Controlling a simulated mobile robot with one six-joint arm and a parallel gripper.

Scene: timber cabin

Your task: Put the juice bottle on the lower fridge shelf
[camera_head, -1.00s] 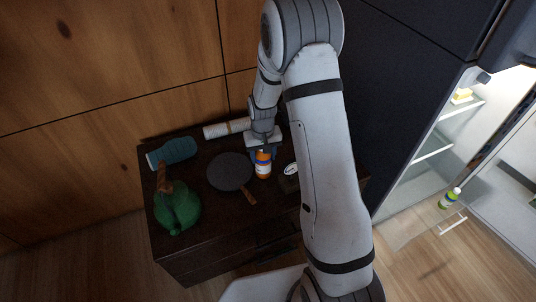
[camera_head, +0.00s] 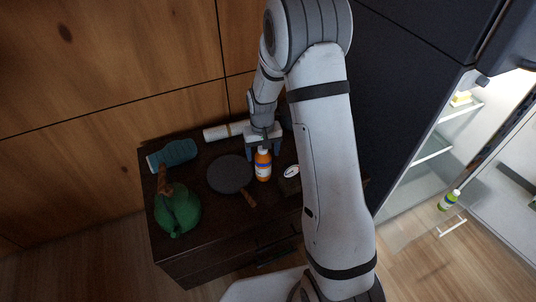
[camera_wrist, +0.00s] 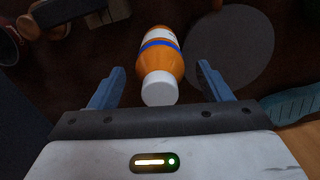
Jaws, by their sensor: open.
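The juice bottle (camera_head: 263,170), orange with a white cap and a blue-and-white label, stands upright on the dark cabinet top. My gripper (camera_head: 264,150) is open and empty just behind and above it in the head view. In the wrist view, the bottle (camera_wrist: 161,52) shows cap towards the camera, between the two blue fingers of my gripper (camera_wrist: 160,70), with clear gaps on both sides. The fridge stands open at the right. Its upper shelf (camera_head: 462,107) and a lower shelf (camera_head: 433,151) show; my arm and the fridge side hide part of the inside.
A dark round pan (camera_head: 229,173) lies close left of the bottle, and a dial-faced object (camera_head: 291,171) is at its right. A green-capped bottle (camera_head: 450,199) is by the fridge door.

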